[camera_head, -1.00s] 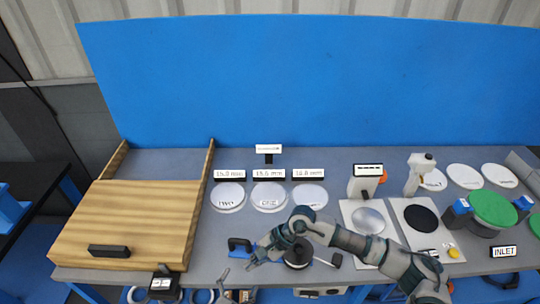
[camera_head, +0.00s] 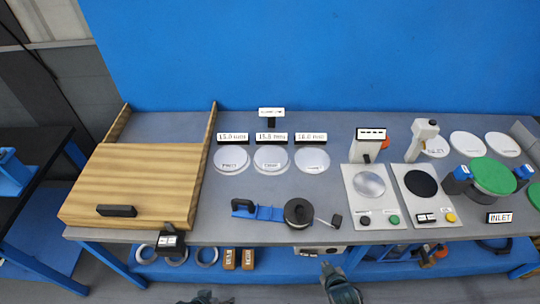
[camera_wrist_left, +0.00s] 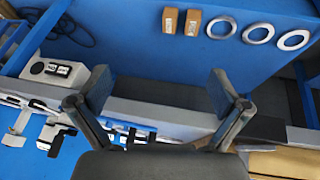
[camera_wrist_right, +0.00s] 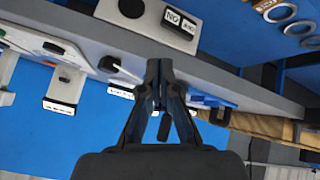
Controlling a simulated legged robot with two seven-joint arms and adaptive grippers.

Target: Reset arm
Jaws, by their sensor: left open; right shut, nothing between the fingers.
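My right gripper (camera_head: 327,267) is at the bottom of the head view, in front of the table's front edge and clear of the tabletop. In the right wrist view its fingers (camera_wrist_right: 160,72) are together with nothing between them. My left arm shows only as a small dark part (camera_head: 205,298) at the bottom edge of the head view. In the left wrist view the left gripper's fingers (camera_wrist_left: 161,90) are wide apart and empty.
The grey table (camera_head: 225,232) holds a wooden ramp board (camera_head: 150,175), a blue tool with a black handle (camera_head: 262,212), a black round part (camera_head: 298,212), white discs (camera_head: 271,160) and two plates with buttons (camera_head: 370,200). Rings and brown blocks (camera_head: 230,259) lie on the blue lower shelf.

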